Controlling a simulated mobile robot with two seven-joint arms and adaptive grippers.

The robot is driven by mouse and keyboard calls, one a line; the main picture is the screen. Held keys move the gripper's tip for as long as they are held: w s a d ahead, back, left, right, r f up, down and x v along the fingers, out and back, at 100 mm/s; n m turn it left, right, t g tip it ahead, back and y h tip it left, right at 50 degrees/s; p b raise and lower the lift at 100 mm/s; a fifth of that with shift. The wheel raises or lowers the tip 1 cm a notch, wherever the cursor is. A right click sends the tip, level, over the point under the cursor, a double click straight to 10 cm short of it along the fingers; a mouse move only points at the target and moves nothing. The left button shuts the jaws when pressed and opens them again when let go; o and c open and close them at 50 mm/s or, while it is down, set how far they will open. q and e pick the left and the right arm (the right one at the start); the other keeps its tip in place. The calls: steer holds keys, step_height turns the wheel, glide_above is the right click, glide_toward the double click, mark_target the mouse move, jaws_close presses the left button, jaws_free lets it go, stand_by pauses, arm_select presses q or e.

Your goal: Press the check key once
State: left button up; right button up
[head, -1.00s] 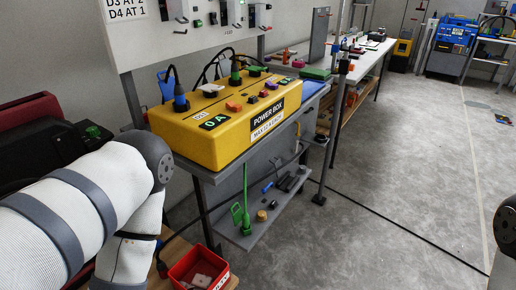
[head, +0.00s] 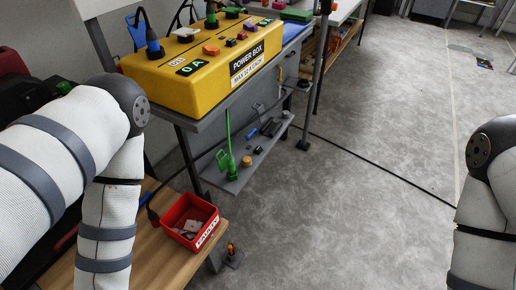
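A yellow power box (head: 200,97) stands on a grey bench at the upper left in the head view. Its label reads "POWER BOX". On its top are a green "0 A" display (head: 193,67), an orange button (head: 211,51), a purple piece (head: 250,28) and other small coloured parts. I cannot tell which key, if any of these, is the check key; no check mark is readable. Only links of my two arms show, at the left and right edges. Neither gripper is in view.
A red bin (head: 188,222) with pale pieces sits on a wooden table (head: 150,256) at the lower left. A lower grey shelf (head: 236,183) holds a green tool and small parts. A black cable (head: 385,171) crosses the floor. The grey floor is otherwise open at centre right.

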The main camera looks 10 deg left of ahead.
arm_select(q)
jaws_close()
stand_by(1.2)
